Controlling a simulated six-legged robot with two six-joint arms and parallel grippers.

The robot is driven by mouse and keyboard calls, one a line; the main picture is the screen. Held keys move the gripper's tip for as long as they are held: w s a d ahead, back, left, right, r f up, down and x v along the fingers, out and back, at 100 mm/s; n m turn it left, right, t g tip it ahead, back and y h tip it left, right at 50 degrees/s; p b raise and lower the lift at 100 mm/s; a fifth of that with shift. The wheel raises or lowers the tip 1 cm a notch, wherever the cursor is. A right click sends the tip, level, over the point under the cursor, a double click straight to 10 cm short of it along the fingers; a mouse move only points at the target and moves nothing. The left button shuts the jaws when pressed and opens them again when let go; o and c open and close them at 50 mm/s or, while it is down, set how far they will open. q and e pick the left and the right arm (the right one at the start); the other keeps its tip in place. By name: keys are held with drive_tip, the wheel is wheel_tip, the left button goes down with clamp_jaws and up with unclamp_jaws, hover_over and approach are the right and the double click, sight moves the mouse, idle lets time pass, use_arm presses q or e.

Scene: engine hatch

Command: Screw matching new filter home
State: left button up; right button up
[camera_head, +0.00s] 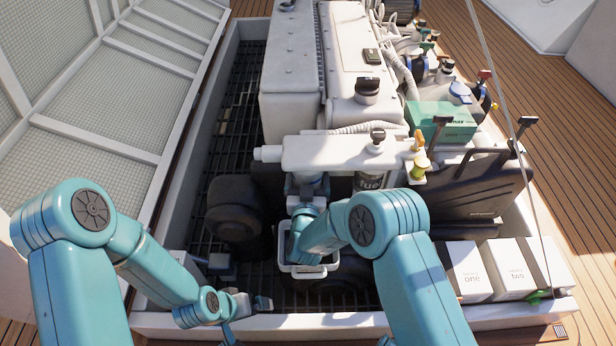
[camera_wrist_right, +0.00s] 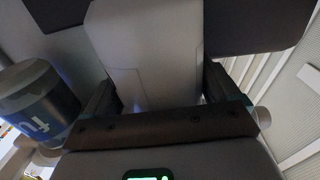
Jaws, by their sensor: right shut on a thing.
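My right gripper (camera_wrist_right: 161,88) is shut on a pale filter (camera_wrist_right: 150,48), whose light body stands between the two dark fingers in the right wrist view. In the head view my right arm reaches into the hatch, with the gripper largely hidden by my own arm below the white housing (camera_head: 335,154). The filter's top (camera_head: 304,178) shows just under that housing; whether it touches or is threaded on is not clear. A second filter lettered "fuel" (camera_head: 369,184) hangs beside it, also seen at the left of the right wrist view (camera_wrist_right: 38,103). My left gripper (camera_head: 252,304) is low near the front coaming; its jaws are too small to read.
A white open bin (camera_head: 309,268) stands below my right gripper. Boxes lettered one (camera_head: 466,272) and two (camera_head: 512,268) stand at the right front. A green box (camera_head: 441,121) sits beside the engine (camera_head: 352,60). The raised hatch lid (camera_head: 130,70) leans at left.

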drive_tip(key=shift+n+y, duration=0.5)
drive_tip(key=shift+y, duration=0.3)
drive_tip(key=shift+d+n+y, duration=0.2)
drive_tip(key=shift+n+y, duration=0.4)
drive_tip(key=shift+y, duration=0.4)
drive_tip(key=shift+a+n+g+y, duration=0.15)
drive_tip(key=shift+n+g+y, duration=0.15)
drive_tip(key=shift+n+y, duration=0.65)
drive_tip(key=shift+y, duration=0.25)
drive_tip(key=shift+w+n+g+y, duration=0.1)
drive_tip(key=shift+n+g+y, duration=0.5)
drive_tip(key=shift+y, duration=0.6)
drive_tip(key=shift+n+y, duration=0.55)
drive_tip(key=shift+y, duration=0.15)
drive_tip(key=shift+r, duration=0.1)
drive_tip(key=o, duration=1.1)
